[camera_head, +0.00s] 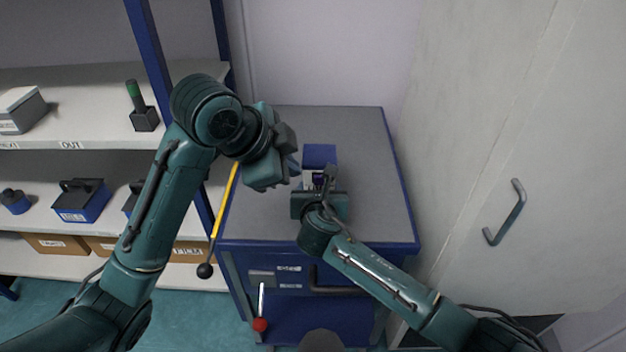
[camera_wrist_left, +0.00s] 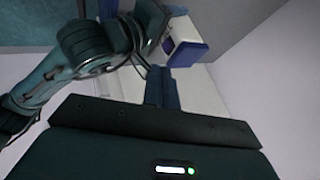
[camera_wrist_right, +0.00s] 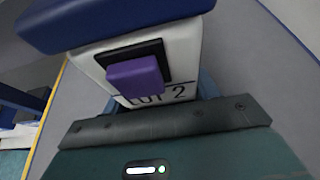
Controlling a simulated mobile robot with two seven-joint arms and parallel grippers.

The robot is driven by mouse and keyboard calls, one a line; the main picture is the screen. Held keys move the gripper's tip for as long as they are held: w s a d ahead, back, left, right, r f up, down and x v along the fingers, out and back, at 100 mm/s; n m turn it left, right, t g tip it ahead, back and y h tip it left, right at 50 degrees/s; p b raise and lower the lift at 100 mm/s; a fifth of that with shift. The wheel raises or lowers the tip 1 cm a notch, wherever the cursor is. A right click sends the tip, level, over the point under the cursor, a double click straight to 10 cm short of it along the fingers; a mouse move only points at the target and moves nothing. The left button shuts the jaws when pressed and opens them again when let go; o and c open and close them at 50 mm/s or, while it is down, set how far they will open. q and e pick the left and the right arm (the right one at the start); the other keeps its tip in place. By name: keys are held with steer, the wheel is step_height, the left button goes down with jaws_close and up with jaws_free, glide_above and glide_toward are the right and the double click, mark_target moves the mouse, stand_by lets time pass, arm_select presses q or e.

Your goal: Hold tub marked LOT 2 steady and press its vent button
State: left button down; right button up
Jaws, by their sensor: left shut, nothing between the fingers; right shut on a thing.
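The tub marked LOT 2 (camera_wrist_right: 150,75) is white with a blue lid and stands on the grey cabinet top; its lid shows in the head view (camera_head: 319,155). A purple vent button (camera_wrist_right: 136,77) in a black frame is on its side, above the lettering. My right gripper (camera_head: 322,178) is shut on the tub; its fingertips are mostly hidden behind the tub. My left gripper (camera_head: 296,167) is shut and empty, just left of the tub. In the left wrist view its closed fingertips (camera_wrist_left: 160,72) point towards the tub (camera_wrist_left: 183,28), apparently short of it.
The blue cabinet's grey top (camera_head: 265,130) is clear around the tub. Shelves with boxes (camera_head: 82,200) stand at the left, with a blue post (camera_head: 158,60) near my left arm. A pale door with a handle (camera_head: 507,212) is at the right.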

mark_target(315, 177)
arm_select(q)
steer(key=x, duration=1)
steer(key=shift+w, duration=0.1)
stand_by(0.3)
steer(key=shift+w, duration=0.7)
steer(key=shift+w+a, duration=0.1)
steer(key=shift+w, duration=0.1)
arm_select(e)
steer(key=shift+s+a, duration=0.1)
arm_select(q)
steer(key=v, duration=1)
steer(key=shift+s+d, duration=0.2)
steer(key=shift+s, duration=0.05)
arm_select(e)
steer(key=shift+d+f, duration=0.15)
steer(key=shift+d, duration=0.1)
